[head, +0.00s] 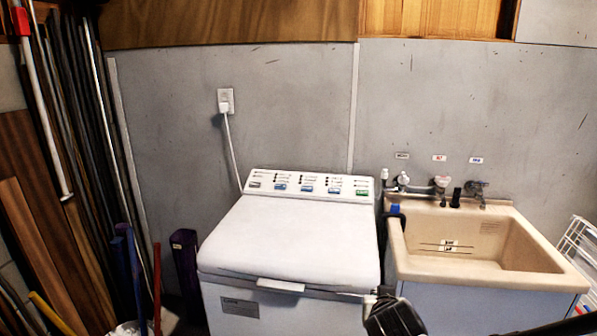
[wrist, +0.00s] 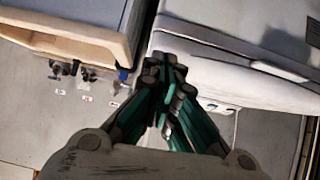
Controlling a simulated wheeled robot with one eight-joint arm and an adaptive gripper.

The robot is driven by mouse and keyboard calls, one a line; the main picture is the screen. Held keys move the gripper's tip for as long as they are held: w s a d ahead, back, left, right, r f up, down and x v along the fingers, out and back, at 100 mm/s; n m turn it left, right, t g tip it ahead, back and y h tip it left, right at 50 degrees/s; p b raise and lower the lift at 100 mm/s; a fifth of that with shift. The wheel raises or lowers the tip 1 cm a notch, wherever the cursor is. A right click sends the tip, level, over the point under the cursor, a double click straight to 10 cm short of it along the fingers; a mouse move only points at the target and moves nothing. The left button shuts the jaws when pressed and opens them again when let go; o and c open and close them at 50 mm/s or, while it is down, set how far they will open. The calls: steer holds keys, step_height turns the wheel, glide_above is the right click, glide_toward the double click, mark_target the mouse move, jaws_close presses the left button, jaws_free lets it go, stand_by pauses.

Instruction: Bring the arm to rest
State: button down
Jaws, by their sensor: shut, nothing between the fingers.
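My gripper (wrist: 166,68) shows in the middle of the wrist view, its dark-tipped green fingers drawn together and empty. In that view the fingertips lie over the gap between the sink and the white washing machine; I cannot tell their distance from either. In the head view a dark part of my arm shows at the bottom edge, in front of the washer's right front corner. Most of the arm is out of view.
The washing machine (head: 290,240) has a closed lid. A beige sink (head: 480,268) with taps stands to its right. Poles and boards (head: 75,120) lean at the left. A white wire rack (head: 580,250) is at the right edge. A grey wall (head: 280,110) stands behind.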

steer(key=s+r+n+g+y, duration=0.1)
steer(key=s+r+g, duration=0.1)
steer(key=s, duration=0.7)
steer(key=s+d+r+g+y, duration=0.1)
steer(key=s+r, duration=0.3)
steer(key=s, duration=0.5)
steer(key=shift+d+r+n+g, duration=0.2)
steer(key=shift+r+n+g, duration=0.1)
steer(key=shift+n+g, duration=0.1)
